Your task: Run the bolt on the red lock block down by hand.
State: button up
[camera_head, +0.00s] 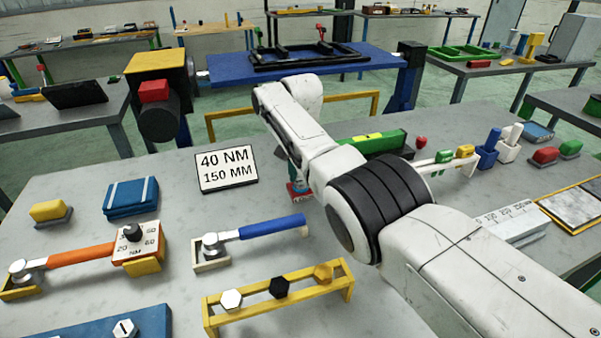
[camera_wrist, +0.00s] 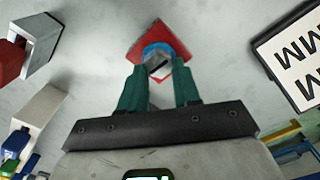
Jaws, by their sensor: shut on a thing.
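The red lock block (camera_wrist: 172,35) lies on the grey table in the wrist view, under my fingers. A blue ring (camera_wrist: 157,48) sits on it, and the bolt (camera_wrist: 158,68) stands there with a pale head and a dark mark on top. My gripper (camera_wrist: 158,75) has green fingers, shut on the bolt from both sides. In the head view the red lock block (camera_head: 298,194) shows only partly below my gripper (camera_head: 297,178). My arm hides much of it there, and the bolt is not clear.
A sign (camera_head: 227,168) reading 40 NM, 150 MM stands left of the block. A blue-handled wrench (camera_head: 270,227), an orange-handled wrench (camera_head: 80,257) and a yellow rack (camera_head: 282,300) with hex pieces lie nearer. A green bar (camera_head: 385,142) lies behind my arm. Bare table lies around the block.

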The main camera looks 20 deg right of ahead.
jog(key=m, duration=0.5)
jog(key=shift+d+r+m+p, duration=0.1)
jog(key=shift+r+m+p, duration=0.2)
jog(key=shift+r+p, duration=0.1)
jog(key=m, duration=0.5)
jog(key=shift+s+p, duration=0.1)
jog(key=shift+p, duration=0.2)
jog(key=o, duration=0.8)
jog(key=shift+o, duration=1.3)
jog(key=shift+s+f, duration=0.15)
jog(key=shift+f, duration=0.1)
notch_tip(320, 180, up, 11)
